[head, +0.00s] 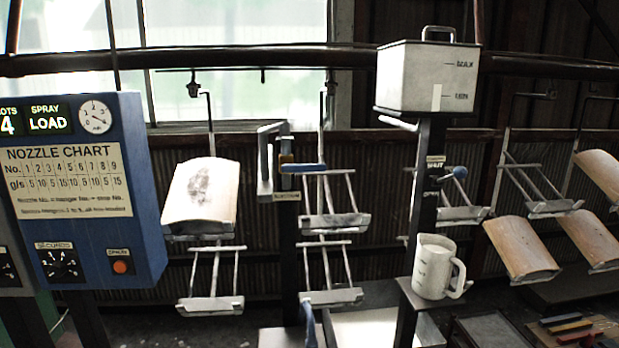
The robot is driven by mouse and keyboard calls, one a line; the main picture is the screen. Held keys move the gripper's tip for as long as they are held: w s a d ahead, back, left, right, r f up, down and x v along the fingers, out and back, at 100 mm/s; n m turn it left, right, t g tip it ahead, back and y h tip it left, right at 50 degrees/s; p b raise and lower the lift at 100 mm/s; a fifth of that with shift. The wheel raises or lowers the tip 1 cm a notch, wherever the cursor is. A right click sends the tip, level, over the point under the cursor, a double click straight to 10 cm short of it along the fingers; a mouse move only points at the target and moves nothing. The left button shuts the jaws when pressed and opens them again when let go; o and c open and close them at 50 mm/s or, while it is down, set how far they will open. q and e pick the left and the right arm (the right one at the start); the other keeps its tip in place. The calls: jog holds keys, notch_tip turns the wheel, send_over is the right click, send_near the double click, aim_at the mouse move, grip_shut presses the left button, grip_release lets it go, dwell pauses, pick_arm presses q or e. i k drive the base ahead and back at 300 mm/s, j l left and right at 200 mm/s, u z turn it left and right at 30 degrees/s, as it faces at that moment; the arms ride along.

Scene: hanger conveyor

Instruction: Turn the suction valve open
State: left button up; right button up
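A valve with a blue lever (303,168) and a brass-coloured body (285,158) sits on a dark post left of centre. The lever lies level and points right. A small label plate (286,196) below it is too blurred to read. A second valve with a blue handle (460,172) sits on the post under the grey tank (425,80). A small plate (436,162) beside it appears to read SHUT. I cannot tell for certain which is the suction valve. Neither of my grippers shows, and nothing is seen touching either handle.
A blue control cabinet (140,200) with a nozzle chart stands at the left. A white measuring jug (435,268) stands on a shelf below the tank. Hangers, some bearing curved tiles (203,190), hang along the conveyor behind. A blue upright part (308,322) shows at the bottom.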

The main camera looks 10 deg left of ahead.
aim_at(286, 168)
jog(key=k+u, duration=0.1)
jog(key=u, duration=2.7)
jog(key=k+l, duration=0.15)
jog(key=l, duration=0.35)
jog(key=k+l, duration=0.2)
jog(key=l, duration=0.3)
jog(key=k+l, duration=0.15)
jog(key=l, duration=0.35)
jog(key=k+l, duration=0.2)
jog(key=l, duration=0.3)
jog(key=k+l, duration=0.15)
jog(key=l, duration=0.35)
jog(key=k+l, duration=0.2)
jog(key=l, duration=0.25)
jog(key=k+l, duration=0.15)
jog(key=l, duration=0.35)
jog(key=k+l, duration=0.2)
jog(key=l, duration=0.3)
